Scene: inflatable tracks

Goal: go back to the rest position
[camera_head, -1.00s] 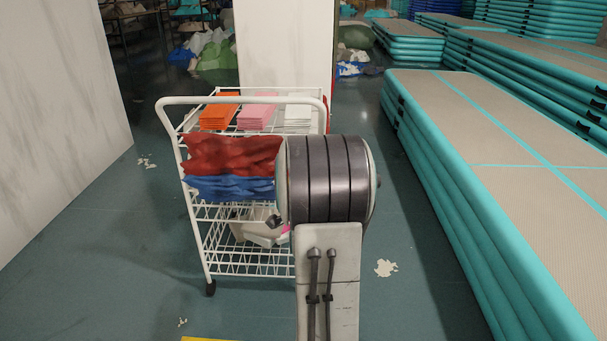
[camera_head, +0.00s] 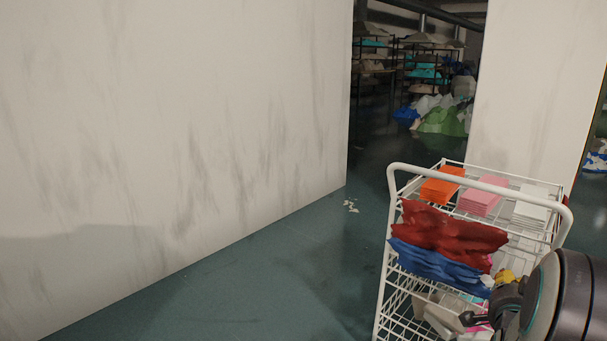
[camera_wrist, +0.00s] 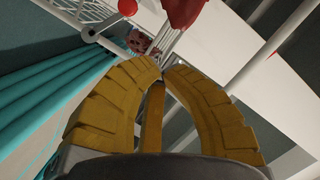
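My gripper (camera_wrist: 162,72) has two yellow ribbed fingers that curve together, with their tips almost meeting in the wrist view. I see nothing held between them. In the head view a bit of yellow, which looks like my gripper (camera_head: 505,277), shows beside my dark arm joint at the lower right. It is in front of the white wire cart (camera_head: 568,222), close to the blue cloth (camera_head: 437,267). I cannot tell whether it touches the cart. The wrist view shows white bars and a red shape beyond the fingertips.
The cart carries orange (camera_head: 440,186), pink (camera_head: 482,197) and white (camera_head: 531,206) stacks on top, with a red cloth (camera_head: 448,234) below. A large pale wall (camera_head: 180,130) fills the left. Floor between wall and cart is clear except small scraps (camera_head: 350,206).

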